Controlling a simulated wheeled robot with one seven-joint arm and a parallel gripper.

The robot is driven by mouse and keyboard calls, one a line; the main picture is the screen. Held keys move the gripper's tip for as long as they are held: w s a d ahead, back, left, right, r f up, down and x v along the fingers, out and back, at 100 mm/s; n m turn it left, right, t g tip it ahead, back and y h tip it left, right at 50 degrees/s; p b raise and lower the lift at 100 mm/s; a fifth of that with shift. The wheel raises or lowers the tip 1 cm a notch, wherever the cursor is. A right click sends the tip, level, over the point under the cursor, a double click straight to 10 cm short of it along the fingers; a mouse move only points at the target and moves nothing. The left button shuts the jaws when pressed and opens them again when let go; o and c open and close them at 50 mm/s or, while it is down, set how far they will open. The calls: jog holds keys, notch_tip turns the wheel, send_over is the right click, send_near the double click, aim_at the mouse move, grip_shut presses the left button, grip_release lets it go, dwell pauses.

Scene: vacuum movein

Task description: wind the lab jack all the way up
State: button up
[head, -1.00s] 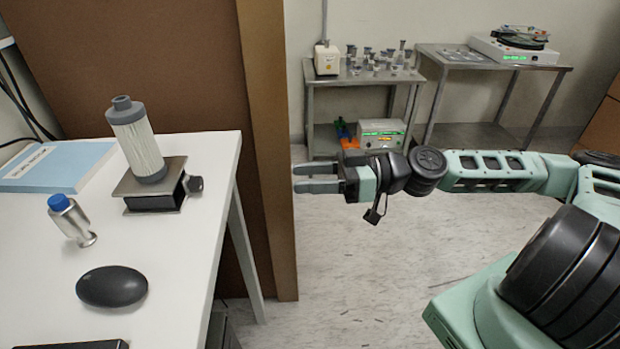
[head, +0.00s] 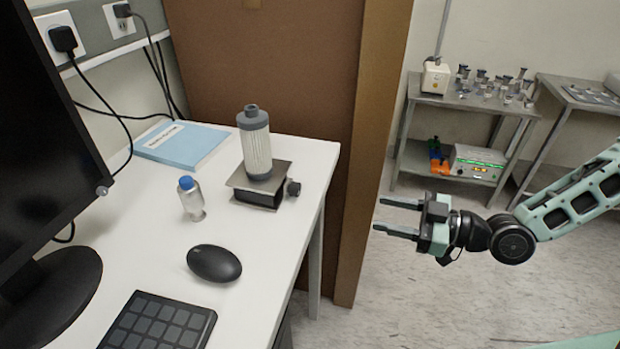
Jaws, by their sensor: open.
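The lab jack (head: 261,186) stands on the white desk near its right edge, with a flat metal top plate low over a dark body. Its dark knob (head: 293,188) sticks out on the right side. A grey-capped filter cartridge (head: 256,146) stands upright on the top plate. My gripper (head: 386,217) is open and empty, its two fingers pointing left. In the picture it is to the right of the jack and lower, past the desk edge, over the floor and apart from the knob.
On the desk (head: 130,255) are a blue-capped vial (head: 191,198), a black mouse (head: 214,263), a keypad (head: 157,322), a blue book (head: 182,144) and a monitor (head: 40,130). A brown partition (head: 372,150) stands behind the desk's right end. A metal cart (head: 465,102) is at the back right.

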aim_at(300, 190)
jog(key=shift+n+g+y, duration=0.7)
jog(key=shift+n+y, duration=0.1)
jog(key=shift+n, duration=0.1)
jog(key=r+p+x, duration=0.1)
jog(key=x, duration=0.4)
jog(key=r+p+x, duration=0.1)
jog(key=p+x, duration=0.1)
jog(key=x, duration=0.4)
jog(key=s+r+p+x, duration=0.1)
jog(key=x, duration=0.4)
jog(key=shift+a+p, duration=0.35)
jog(key=c, duration=1)
